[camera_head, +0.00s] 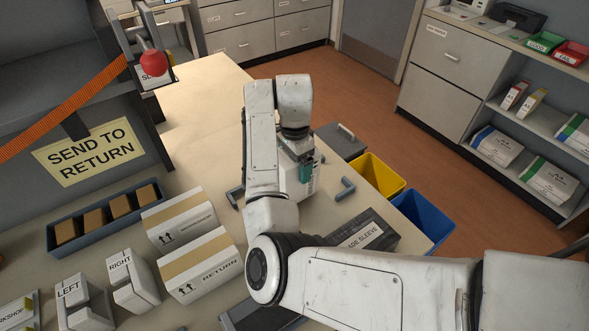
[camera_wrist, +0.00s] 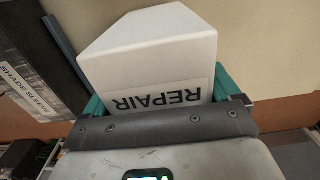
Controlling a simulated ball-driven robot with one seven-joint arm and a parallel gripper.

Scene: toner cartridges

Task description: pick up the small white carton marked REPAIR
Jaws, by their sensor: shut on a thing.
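The small white carton marked REPAIR (camera_wrist: 150,48) fills the upper middle of the wrist view, its label upside down there. My gripper (camera_wrist: 162,92) has its teal fingers on both sides of the carton and is shut on it. I cannot tell how far the carton is above the table.
A dark SHADE SLEEVE box (camera_head: 366,234) lies right of my arm. RETURN cartons (camera_head: 200,264), LEFT (camera_head: 82,303) and RIGHT (camera_head: 133,281) holders and a blue tray (camera_head: 100,224) stand left. Yellow (camera_head: 376,176) and blue (camera_head: 424,219) bins stand beyond the table's right edge.

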